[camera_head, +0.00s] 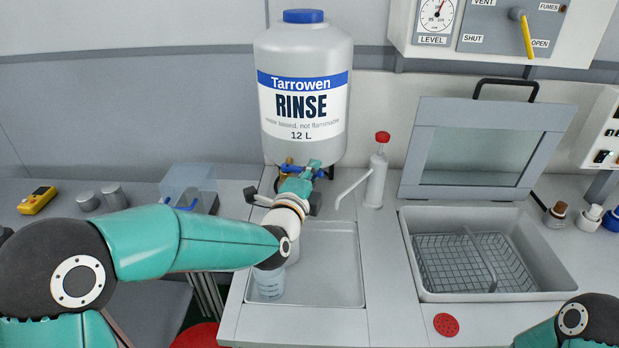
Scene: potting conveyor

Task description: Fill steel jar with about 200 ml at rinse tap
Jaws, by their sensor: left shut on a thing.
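The rinse tap (289,163) is a brass-coloured fitting at the foot of the large white RINSE container (304,120). My left gripper (312,171) reaches up to the tap and is shut on what looks like its handle; the fingers hide most of the contact. A clear graduated beaker (270,284) stands in the shallow sink tray (335,270), partly under my left arm.
A white wash bottle with a red cap (376,172) stands right of the tap, its spout pointing left. A basin with a wire basket (412,245) and raised lid (420,150) is further right. Small metal pots (114,196) and a yellow device (37,200) lie at left.

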